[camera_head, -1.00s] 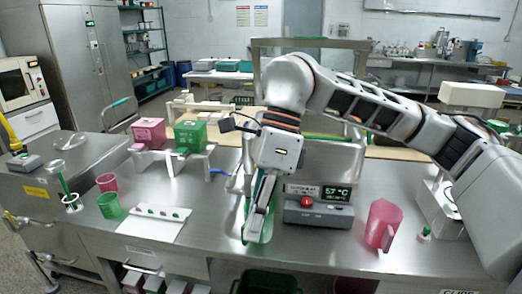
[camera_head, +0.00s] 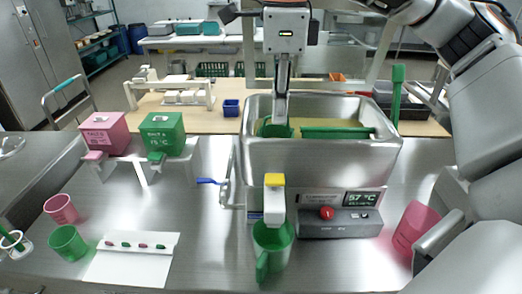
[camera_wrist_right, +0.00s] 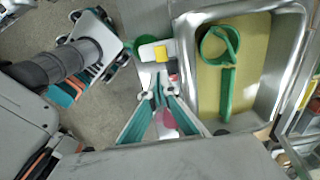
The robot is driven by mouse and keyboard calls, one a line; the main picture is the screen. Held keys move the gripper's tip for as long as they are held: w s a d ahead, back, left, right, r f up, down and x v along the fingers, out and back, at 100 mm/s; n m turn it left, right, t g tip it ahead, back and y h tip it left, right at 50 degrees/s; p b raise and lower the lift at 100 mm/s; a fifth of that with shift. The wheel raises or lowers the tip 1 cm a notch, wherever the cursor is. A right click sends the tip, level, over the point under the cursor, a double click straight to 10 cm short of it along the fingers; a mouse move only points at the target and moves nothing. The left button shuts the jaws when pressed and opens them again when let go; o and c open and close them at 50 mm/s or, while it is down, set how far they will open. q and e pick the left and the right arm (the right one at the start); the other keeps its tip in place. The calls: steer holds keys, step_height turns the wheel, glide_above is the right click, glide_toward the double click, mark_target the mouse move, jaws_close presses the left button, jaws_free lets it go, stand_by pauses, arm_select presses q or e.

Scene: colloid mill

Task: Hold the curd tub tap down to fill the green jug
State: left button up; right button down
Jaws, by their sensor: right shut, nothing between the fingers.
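The steel curd tub (camera_head: 322,160) stands at the middle of the steel counter, with yellow contents inside. Its white tap with a yellow top (camera_head: 274,181) is on the front left side and shows in the right wrist view (camera_wrist_right: 160,52). The green jug (camera_head: 272,246) stands upright on the counter below the tap, its handle towards me. My right gripper (camera_head: 281,117) points down, shut and empty, and appears above the tap in the head view. In the right wrist view its fingertips (camera_wrist_right: 160,90) are close beside the tap in the picture; I cannot tell the height between them. My left gripper is out of view.
A green ladle (camera_wrist_right: 226,90) lies in the tub. A control box (camera_head: 338,222) with red knob and 57 °C display stands right of the jug. A pink jug (camera_head: 415,228) stands farther right. Pink and green boxes, two cups and a white sheet (camera_head: 135,258) are left.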

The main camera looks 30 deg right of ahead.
mark_target(276, 177)
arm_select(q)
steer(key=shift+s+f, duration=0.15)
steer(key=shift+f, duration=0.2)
arm_select(e)
steer(key=shift+w+r, duration=0.15)
step_height(276, 177, down, 14)
steer(key=shift+w+b, duration=0.1)
steer(key=shift+b, duration=0.85)
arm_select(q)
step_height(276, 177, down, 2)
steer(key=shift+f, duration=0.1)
